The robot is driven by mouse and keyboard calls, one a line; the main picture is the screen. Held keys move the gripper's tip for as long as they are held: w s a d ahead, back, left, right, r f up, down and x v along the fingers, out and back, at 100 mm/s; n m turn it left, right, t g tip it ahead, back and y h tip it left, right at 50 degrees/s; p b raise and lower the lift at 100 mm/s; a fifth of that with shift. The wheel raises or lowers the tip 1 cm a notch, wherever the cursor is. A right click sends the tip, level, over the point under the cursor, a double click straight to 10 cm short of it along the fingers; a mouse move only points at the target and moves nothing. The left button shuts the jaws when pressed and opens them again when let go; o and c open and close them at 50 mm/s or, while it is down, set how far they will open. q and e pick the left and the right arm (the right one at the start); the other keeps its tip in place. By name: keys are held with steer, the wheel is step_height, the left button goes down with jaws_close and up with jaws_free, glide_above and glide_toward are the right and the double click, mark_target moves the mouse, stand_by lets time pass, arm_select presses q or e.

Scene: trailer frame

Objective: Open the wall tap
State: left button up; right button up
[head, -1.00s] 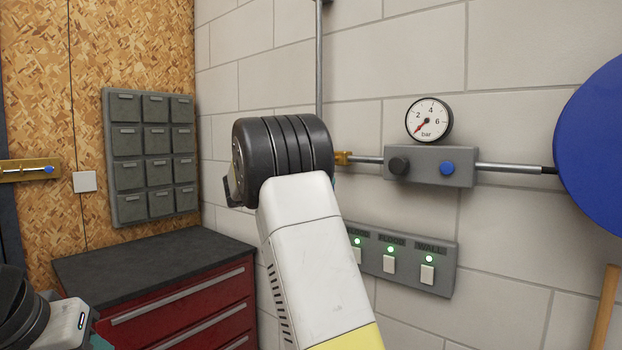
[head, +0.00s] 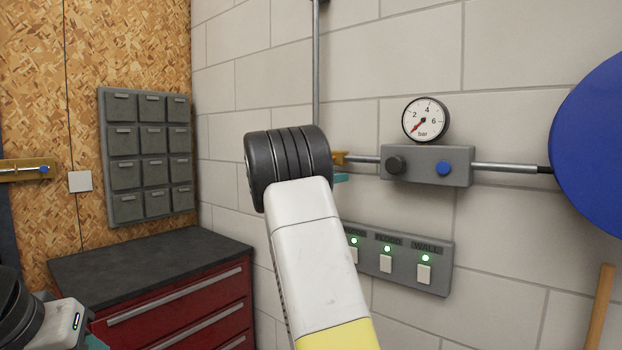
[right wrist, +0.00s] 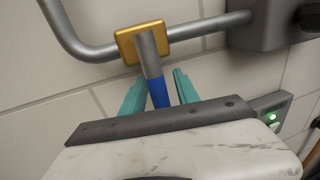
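The wall tap has a brass body (head: 341,157) on the pipe along the wall, partly behind my right wrist in the head view. The right wrist view shows its brass body (right wrist: 142,42) and a lever with a metal upper part and a blue grip (right wrist: 158,92). My right gripper (right wrist: 158,78) has its teal fingers on either side of the lever, with gaps on both sides, so it is open around it. In the head view only a bit of teal finger (head: 341,178) shows below the tap. My left gripper (head: 96,342) is barely in view at bottom left, its fingers cut off.
A grey block with a black and a blue knob (head: 427,166) and a pressure gauge (head: 426,120) sit right of the tap. Below is a switch panel (head: 402,259) with green lights. A red drawer cabinet (head: 190,302) stands left; a blue disc (head: 597,145) hangs right.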

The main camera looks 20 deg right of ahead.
jaws_close()
stand_by(1.2)
